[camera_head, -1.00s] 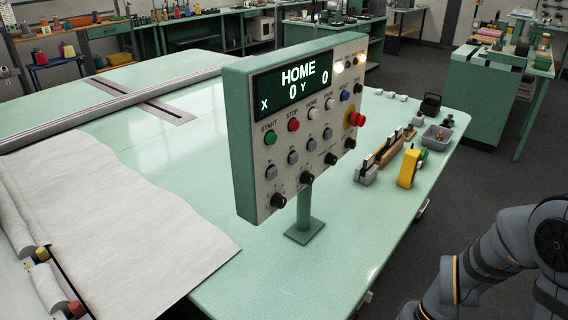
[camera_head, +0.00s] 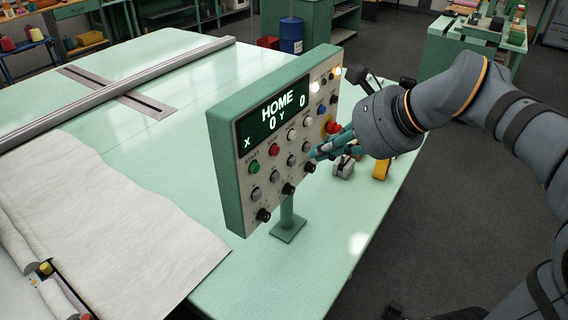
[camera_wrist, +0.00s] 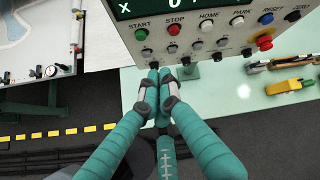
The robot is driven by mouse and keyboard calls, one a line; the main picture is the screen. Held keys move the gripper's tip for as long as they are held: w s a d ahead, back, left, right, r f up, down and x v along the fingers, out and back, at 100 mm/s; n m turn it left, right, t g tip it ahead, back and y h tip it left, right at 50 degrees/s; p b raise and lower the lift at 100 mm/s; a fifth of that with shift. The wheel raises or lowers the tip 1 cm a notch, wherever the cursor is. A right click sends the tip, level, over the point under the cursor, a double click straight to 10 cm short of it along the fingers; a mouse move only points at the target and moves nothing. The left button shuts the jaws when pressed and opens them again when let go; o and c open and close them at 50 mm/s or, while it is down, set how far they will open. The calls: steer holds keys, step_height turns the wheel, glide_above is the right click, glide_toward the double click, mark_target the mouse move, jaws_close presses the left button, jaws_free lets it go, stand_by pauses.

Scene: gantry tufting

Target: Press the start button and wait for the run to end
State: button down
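The control panel (camera_head: 262,150) stands on a post on the green table, its display (camera_head: 275,115) reading HOME, X 0, Y 0. The green START button (camera_head: 254,166) is at the panel's left, beside the red STOP button (camera_head: 274,150). START also shows in the wrist view (camera_wrist: 141,34). My gripper (camera_head: 314,154) is in front of the panel's lower right part, right of START. In the wrist view its teal fingers (camera_wrist: 160,72) are brought together with nothing visible between them, below the START and STOP buttons. Whether the fingertips touch the panel cannot be told.
A red emergency knob (camera_head: 333,128) sits at the panel's right, close to my gripper. Black knobs (camera_head: 288,189) line the panel's bottom. White cloth (camera_head: 110,215) covers the table's left front. A yellow tool (camera_wrist: 290,86) lies right of the panel.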

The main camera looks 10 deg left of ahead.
mark_target(255, 168)
steer(key=shift+s+a+f+m+g, duration=0.15)
steer(key=shift+s+m, duration=0.2)
steer(key=shift+m, duration=0.75)
steer(key=shift+s+f+m+g, duration=0.1)
steer(key=shift+s+m+g, duration=0.2)
steer(key=shift+m, duration=0.8)
steer(key=shift+s+a+f+m+g, duration=0.15)
steer(key=shift+s+m, duration=0.25)
steer(key=shift+m, duration=0.7)
steer(key=w+a+r+p+x, duration=0.1)
steer(key=a+r+p+x, duration=0.1)
steer(key=x, duration=1)
steer(key=shift+a+f, duration=0.2)
steer(key=shift+f, duration=0.05)
steer(key=shift+w, duration=0.15)
